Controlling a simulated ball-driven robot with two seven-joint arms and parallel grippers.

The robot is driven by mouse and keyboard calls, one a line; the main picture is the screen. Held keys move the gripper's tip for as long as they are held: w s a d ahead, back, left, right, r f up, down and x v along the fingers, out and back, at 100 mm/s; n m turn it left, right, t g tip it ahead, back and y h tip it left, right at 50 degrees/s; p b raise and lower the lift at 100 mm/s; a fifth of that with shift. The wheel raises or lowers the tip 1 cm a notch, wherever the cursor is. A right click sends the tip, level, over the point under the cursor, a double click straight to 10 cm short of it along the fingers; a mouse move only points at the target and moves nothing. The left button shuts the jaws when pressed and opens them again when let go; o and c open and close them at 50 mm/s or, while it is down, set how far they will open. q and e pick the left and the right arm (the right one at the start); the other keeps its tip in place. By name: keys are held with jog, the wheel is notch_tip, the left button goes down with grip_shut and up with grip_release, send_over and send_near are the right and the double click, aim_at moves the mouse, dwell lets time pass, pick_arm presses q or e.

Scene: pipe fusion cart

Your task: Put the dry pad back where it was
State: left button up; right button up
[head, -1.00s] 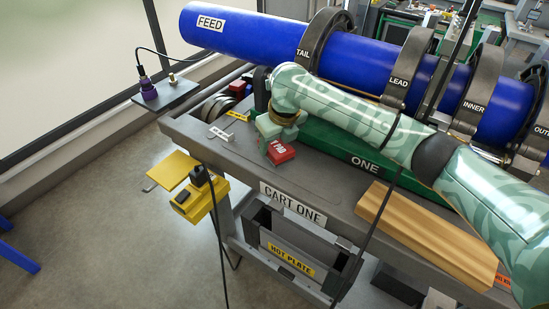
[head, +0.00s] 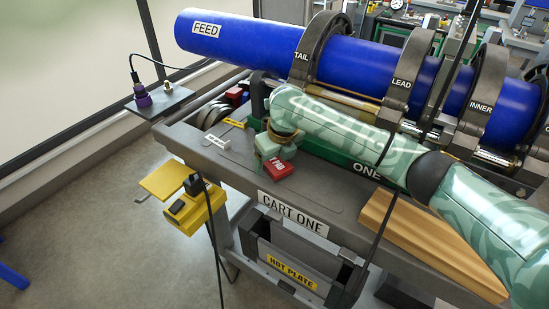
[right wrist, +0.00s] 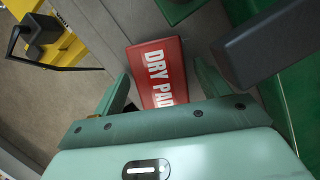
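The red dry pad (head: 277,168) with white lettering is at my right gripper (head: 268,148), low over the left part of the cart top (head: 235,172). In the right wrist view the pad (right wrist: 155,70) lies between the two fingers of my right gripper (right wrist: 162,72), its near end hidden behind the palm. I cannot tell whether the pad touches the cart top. My left gripper is not in view.
A white bracket (head: 216,141) lies left of the pad. A green block marked ONE (head: 345,160) and a wooden block (head: 430,245) are to the right. A yellow box (head: 195,208) hangs at the cart's left end. The blue pipe (head: 260,42) in its clamps runs behind.

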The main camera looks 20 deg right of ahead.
aim_at(282, 168)
jog(key=shift+r, duration=0.1)
pick_arm(q)
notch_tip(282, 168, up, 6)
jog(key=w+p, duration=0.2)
jog(key=p, duration=0.4)
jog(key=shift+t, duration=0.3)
pick_arm(e)
jog(key=v, duration=1.2)
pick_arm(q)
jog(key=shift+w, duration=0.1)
pick_arm(e)
jog(key=shift+s, duration=0.1)
